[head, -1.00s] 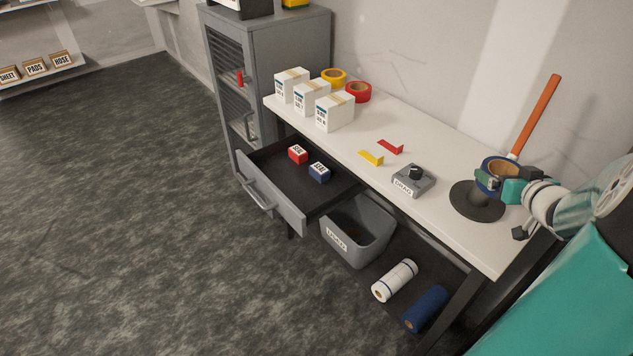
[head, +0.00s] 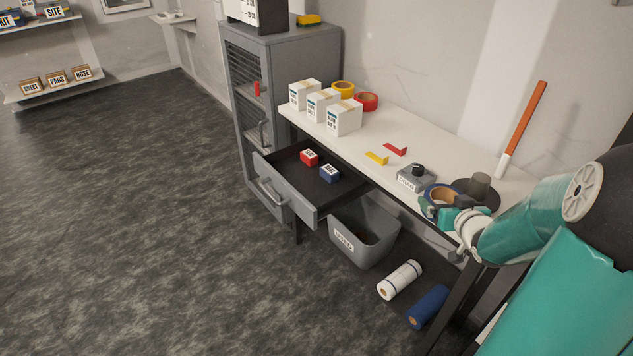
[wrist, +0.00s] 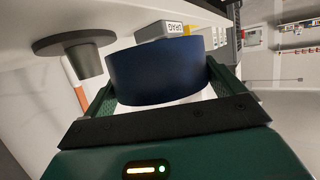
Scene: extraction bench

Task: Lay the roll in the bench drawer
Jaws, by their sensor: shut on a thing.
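My gripper (head: 446,214) is shut on a blue tape roll (head: 427,209) with a tan core. In the wrist view the blue roll (wrist: 157,76) sits between the two green fingers. In the head view it is near the bench's front edge, left of the black round stand (head: 479,190). The bench drawer (head: 290,190) is pulled open at the left end of the bench, to the left of my gripper. Inside it lie a red box (head: 309,158) and a blue box (head: 330,174), with bare dark floor around them.
On the white bench (head: 372,140) stand white cartons (head: 344,118), a yellow roll (head: 343,89), a red roll (head: 366,102) and a grey dial box (head: 415,178). A grey bin (head: 362,237) and two larger rolls (head: 400,280) are below. A grey cabinet (head: 270,100) stands beyond the drawer.

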